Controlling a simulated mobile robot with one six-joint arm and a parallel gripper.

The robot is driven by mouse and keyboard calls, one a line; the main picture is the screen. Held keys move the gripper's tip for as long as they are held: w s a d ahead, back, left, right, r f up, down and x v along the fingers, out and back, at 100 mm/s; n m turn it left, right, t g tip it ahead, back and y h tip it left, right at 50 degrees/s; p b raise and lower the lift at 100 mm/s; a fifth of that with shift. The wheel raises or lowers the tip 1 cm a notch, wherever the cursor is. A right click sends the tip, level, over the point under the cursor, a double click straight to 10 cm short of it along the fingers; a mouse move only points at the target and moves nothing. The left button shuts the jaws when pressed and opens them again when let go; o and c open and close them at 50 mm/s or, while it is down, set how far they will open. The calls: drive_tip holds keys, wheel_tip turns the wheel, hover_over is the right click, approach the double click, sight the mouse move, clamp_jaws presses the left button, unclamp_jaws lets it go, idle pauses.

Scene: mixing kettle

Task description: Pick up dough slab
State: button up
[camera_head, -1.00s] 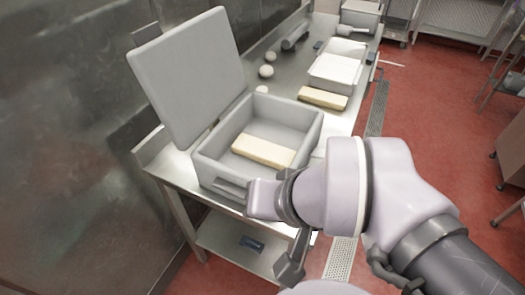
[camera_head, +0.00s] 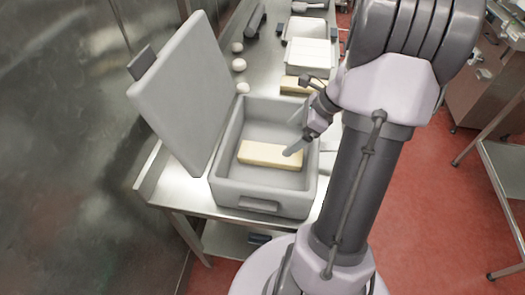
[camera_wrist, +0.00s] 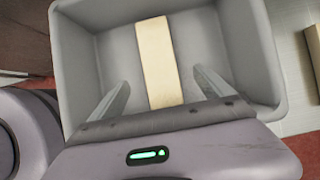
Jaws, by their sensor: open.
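A pale yellow dough slab (camera_head: 268,154) lies flat on the floor of an open grey bin (camera_head: 262,202). In the wrist view the slab (camera_wrist: 157,62) runs up and down the picture, between the lines of the two fingers. My gripper (camera_head: 292,136) is over the right part of the bin, its fingers pointing down and left. One fingertip overlaps the slab's right end in the head view; I cannot tell whether it touches. In the wrist view my gripper (camera_wrist: 160,84) is open, with nothing between its fingers.
The bin's lid (camera_head: 180,92) stands raised on the left. Behind the bin on the steel table are another yellow slab (camera_head: 291,84), several dough balls (camera_head: 239,65), a white-topped tray (camera_head: 309,52) and a dark roller-like tool (camera_head: 256,20). The bin walls surround the slab.

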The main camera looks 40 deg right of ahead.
drive_tip(key=b, duration=0.1)
hover_over(272, 153)
drive_tip(key=s+d, duration=0.2)
wheel_tip(272, 153, down, 4)
drive_tip(key=shift+s+f, duration=0.1)
drive_tip(key=b+x, duration=0.2)
drive_tip(key=x, duration=0.3)
drive_tip(key=shift+b, duration=0.4)
clamp_jaws()
